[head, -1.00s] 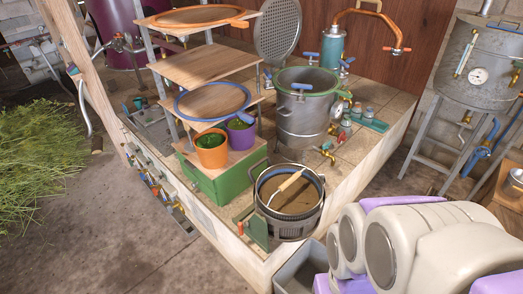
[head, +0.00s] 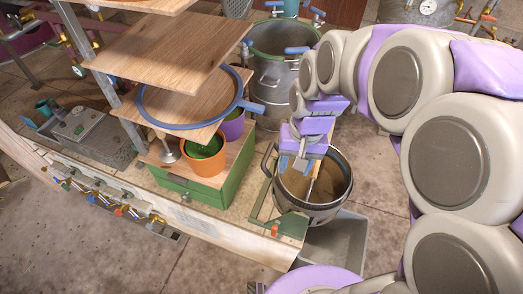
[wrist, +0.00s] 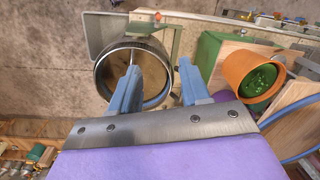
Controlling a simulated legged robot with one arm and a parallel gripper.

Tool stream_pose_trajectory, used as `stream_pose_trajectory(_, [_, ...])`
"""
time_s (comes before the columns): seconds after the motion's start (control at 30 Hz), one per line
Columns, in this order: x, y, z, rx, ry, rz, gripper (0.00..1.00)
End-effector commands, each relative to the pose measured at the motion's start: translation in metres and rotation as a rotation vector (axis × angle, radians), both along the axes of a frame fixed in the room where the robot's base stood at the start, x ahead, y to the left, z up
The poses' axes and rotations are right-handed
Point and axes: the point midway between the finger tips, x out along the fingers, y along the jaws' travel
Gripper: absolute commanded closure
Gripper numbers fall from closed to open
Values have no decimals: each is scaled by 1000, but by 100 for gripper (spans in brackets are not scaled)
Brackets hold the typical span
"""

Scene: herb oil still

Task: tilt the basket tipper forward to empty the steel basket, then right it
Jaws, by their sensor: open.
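The steel basket (head: 334,205) sits upright in the green-framed basket tipper (head: 268,222) at the platform's front corner. Brown material shows inside it, and a thin light bar crosses its mouth. My gripper (head: 294,163) hangs over the basket's left rim and hides part of it. In the wrist view my gripper (wrist: 158,82) is open with nothing between its fingers. One finger covers part of the basket's mouth (wrist: 104,72); the other is to the right, outside the rim. I cannot tell whether either finger touches the basket. The tipper's green frame (wrist: 155,31) shows above.
A grey bin (head: 338,248) stands below the basket, off the platform's edge. An orange pot (head: 205,160) and a purple pot (head: 233,128) stand left on a green box (head: 190,190). A steel pot (head: 270,82) is behind. Wooden shelves (head: 170,50) rise at left.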

Motion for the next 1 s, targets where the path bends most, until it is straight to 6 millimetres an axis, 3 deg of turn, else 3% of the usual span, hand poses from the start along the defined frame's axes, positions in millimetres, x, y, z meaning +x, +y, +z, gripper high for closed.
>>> stream_pose_trajectory(0.03, [21, 1, -4, 15, -6, -18, 54])
stream_pose_trajectory(0.27, [110, 2, -32, 77, -43, -136, 54])
stream_pose_trajectory(0.43, [162, 26, -60, 84, -67, -217, 54])
stream_pose_trajectory(0.67, [194, 51, -82, 74, -87, -278, 54])
stream_pose_trajectory(0.87, [200, 38, -98, 88, -85, -290, 54])
stream_pose_trajectory(1.0, [200, 29, -120, 101, -80, -290, 54])
